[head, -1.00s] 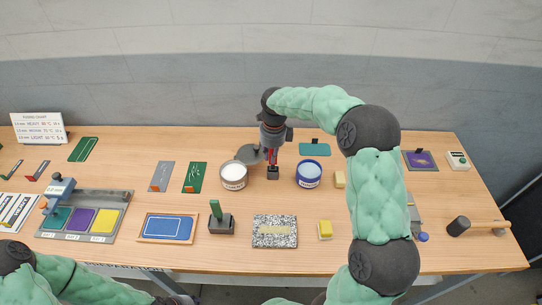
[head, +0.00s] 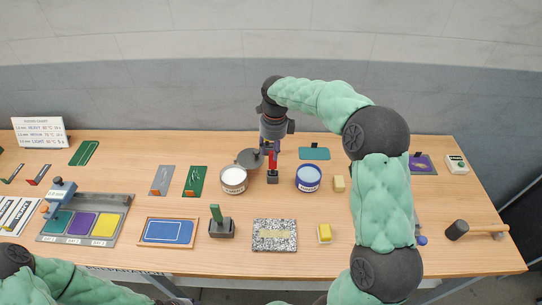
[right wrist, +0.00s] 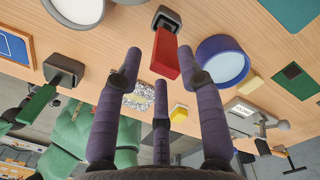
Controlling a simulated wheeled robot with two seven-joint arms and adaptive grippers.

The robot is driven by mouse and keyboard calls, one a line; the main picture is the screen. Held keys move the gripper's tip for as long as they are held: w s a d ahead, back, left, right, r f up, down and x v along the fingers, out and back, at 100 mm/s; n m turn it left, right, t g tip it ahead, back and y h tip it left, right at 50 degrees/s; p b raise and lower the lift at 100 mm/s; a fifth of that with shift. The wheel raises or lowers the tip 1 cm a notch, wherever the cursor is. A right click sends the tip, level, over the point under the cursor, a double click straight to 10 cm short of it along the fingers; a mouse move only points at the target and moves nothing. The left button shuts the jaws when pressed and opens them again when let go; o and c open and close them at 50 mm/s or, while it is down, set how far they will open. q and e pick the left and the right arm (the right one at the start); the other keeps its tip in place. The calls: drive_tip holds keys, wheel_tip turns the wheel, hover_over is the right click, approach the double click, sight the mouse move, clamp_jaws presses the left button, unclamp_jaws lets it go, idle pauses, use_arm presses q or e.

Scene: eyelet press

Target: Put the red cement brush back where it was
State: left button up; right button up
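The red cement brush (head: 273,161) stands upright in a small dark holder (head: 272,177) between the two round tubs. Its red handle also shows in the right wrist view (right wrist: 166,57), with the dark holder (right wrist: 167,18) beyond it. My right gripper (head: 267,150) is just above the handle, pointing down. In the right wrist view its fingers (right wrist: 158,62) are spread, with gaps to the handle. Of my left arm, only green links and a dark part show at the lower left; its fingers are out of the picture.
A white tub (head: 233,180) stands left of the brush and a blue-rimmed tub (head: 308,178) right of it, both close. A green-handled brush (head: 216,213) stands in its own holder nearer the front. A speckled block (head: 275,245) and a yellow sponge (head: 325,234) lie in front.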

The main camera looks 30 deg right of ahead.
wheel_tip(320, 180, up, 7)
drive_tip(key=shift+s+d+f+p, duration=0.1)
drive_tip(key=shift+d+f+p, duration=0.05)
drive_tip(key=shift+p, duration=0.3)
